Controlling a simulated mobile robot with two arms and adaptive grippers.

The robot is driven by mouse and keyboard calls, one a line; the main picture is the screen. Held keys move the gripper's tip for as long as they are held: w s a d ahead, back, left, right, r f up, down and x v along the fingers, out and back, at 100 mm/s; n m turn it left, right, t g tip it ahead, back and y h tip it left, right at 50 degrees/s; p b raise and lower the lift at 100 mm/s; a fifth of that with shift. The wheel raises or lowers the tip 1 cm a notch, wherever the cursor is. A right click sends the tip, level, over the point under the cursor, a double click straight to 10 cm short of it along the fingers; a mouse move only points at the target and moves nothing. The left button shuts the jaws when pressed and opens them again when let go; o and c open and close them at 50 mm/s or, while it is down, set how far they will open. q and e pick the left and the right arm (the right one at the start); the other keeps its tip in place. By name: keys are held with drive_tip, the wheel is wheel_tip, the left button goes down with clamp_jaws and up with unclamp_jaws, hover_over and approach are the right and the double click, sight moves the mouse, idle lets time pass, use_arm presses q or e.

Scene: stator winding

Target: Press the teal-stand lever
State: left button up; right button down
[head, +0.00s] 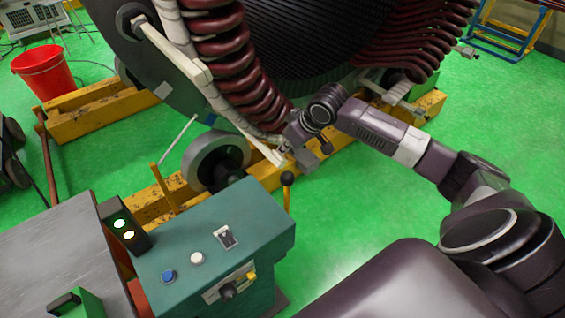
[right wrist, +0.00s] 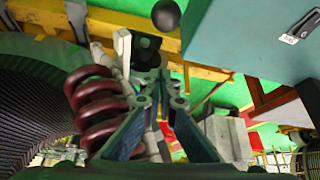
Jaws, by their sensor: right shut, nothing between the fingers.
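The teal stand (head: 215,245) is at the lower middle of the head view, with buttons and a switch on its top. Its lever (head: 287,190) stands upright at the stand's right end, with a black ball knob on top. In the right wrist view the knob (right wrist: 166,14) shows at the top, ahead of the fingertips, and the stand (right wrist: 250,40) is at upper right. My right gripper (head: 288,152) is shut and empty, beyond and above the knob in the head view. Its fingers (right wrist: 160,85) come together in the wrist view, apart from the knob. My left gripper is out of view.
A large stator with dark red coils (head: 230,50) stands right behind my right gripper, on yellow beams (head: 100,110). A grey wheel (head: 215,160) is behind the stand. A red bucket (head: 45,72) is at upper left. Green floor (head: 350,220) is clear right of the stand.

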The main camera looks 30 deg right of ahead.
drive_tip(key=p+x, duration=0.2)
drive_tip(key=x, duration=0.8)
drive_tip(key=s+p, duration=0.1)
drive_tip(key=s, duration=0.1)
drive_tip(key=s+d+p, duration=0.1)
drive_tip(key=s+p, duration=0.1)
drive_tip(key=shift+f, duration=0.1)
drive_tip(key=shift+w+f, duration=0.1)
